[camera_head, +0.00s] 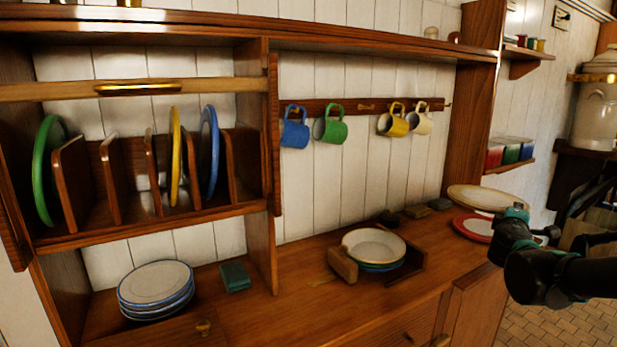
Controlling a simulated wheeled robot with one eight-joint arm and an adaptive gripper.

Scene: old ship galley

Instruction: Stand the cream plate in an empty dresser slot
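The large cream plate (478,197) is at the right end of the counter, lying nearly flat with a slight tilt. My gripper (516,213) is at its right rim and appears shut on it; the fingertips are small and partly hidden. The dresser rack (73,180) is at the left, with upright wooden dividers. A green plate (45,170) stands in its leftmost slot, and a yellow plate (175,158) and a blue plate (209,150) stand further right. Slots between the green and yellow plates look empty.
A red-rimmed plate (466,228) lies below the cream plate. A wooden holder (343,265) with stacked dishes (374,244) stands mid-counter. Stacked blue-rimmed plates (155,285) and a green cloth (235,277) lie below the rack. Mugs (330,128) hang behind. A rail (50,90) crosses above the rack.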

